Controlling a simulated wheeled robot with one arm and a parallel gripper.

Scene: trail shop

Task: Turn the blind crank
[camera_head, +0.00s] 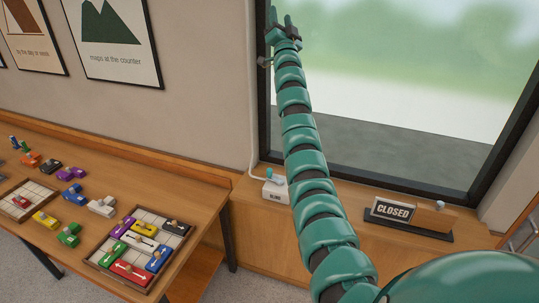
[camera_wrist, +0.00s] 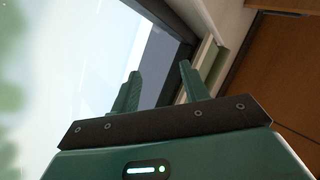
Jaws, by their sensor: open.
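A white box labelled "BLIND" (camera_head: 276,190) sits on the wooden sill at the window's lower left corner. A small blue-grey knob (camera_head: 268,173) shows on top of it, and my arm passes close along its right side. A pale tube (camera_head: 252,130) runs up from the box along the window frame. My gripper (camera_head: 281,18) is far above the box, near the window's upper left. Its two teal fingers are apart with nothing between them in the wrist view (camera_wrist: 160,70). The box does not show in the wrist view.
A "CLOSED" sign (camera_head: 391,211) stands on a dark base on the sill, right of my arm. The wooden table (camera_head: 105,178) at left carries toy cars and a framed puzzle tray (camera_head: 108,262). The window (camera_head: 420,60) is behind my arm.

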